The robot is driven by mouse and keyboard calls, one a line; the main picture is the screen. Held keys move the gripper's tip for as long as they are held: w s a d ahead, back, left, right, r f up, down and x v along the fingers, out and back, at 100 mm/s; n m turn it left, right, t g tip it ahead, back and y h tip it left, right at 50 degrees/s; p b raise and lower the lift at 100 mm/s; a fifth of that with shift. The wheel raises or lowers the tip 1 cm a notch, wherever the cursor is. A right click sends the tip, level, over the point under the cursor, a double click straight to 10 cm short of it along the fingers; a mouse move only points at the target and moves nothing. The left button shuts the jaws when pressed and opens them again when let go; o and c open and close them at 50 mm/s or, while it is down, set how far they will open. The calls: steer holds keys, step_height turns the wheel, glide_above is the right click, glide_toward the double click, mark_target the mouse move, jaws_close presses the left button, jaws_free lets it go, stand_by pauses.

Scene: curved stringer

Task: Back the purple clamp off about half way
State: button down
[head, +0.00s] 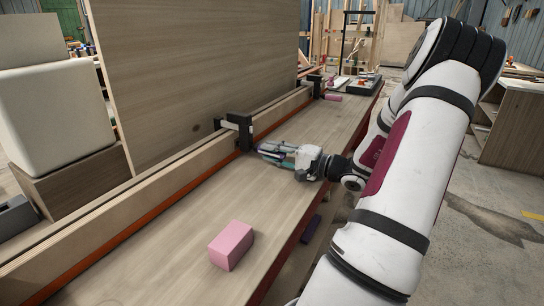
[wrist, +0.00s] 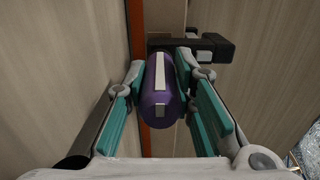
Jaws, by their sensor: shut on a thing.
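The purple clamp's handle (wrist: 160,95) is a purple cylinder with pale stripes, seen in the wrist view between my fingers. Its black clamp body (head: 241,130) grips the long wooden stringer edge in the head view and shows at the top of the wrist view (wrist: 190,47). My gripper (head: 264,150) reaches in from the right, low over the bench, and is shut on the handle. In the wrist view its teal-padded fingers (wrist: 163,72) lie on either side of the handle. The clamp's screw and the contact at its jaw are hidden.
A pink block (head: 231,246) lies on the wooden bench (head: 150,262) nearer the camera. A second black clamp (head: 316,84) sits farther along the stringer, with a pink piece (head: 333,97) by it. A tall wooden panel (head: 200,70) stands behind the stringer.

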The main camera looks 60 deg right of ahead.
stand_by(0.4)
steer(key=c, duration=1.3)
jaws_free()
steer(key=shift+c, duration=0.2)
steer(key=s, duration=0.8)
steer(key=s+d, duration=0.1)
steer(key=s, duration=0.3)
steer(key=shift+s, duration=0.1)
steer(key=shift+s+d, duration=0.1)
steer(key=shift+s, duration=1.05)
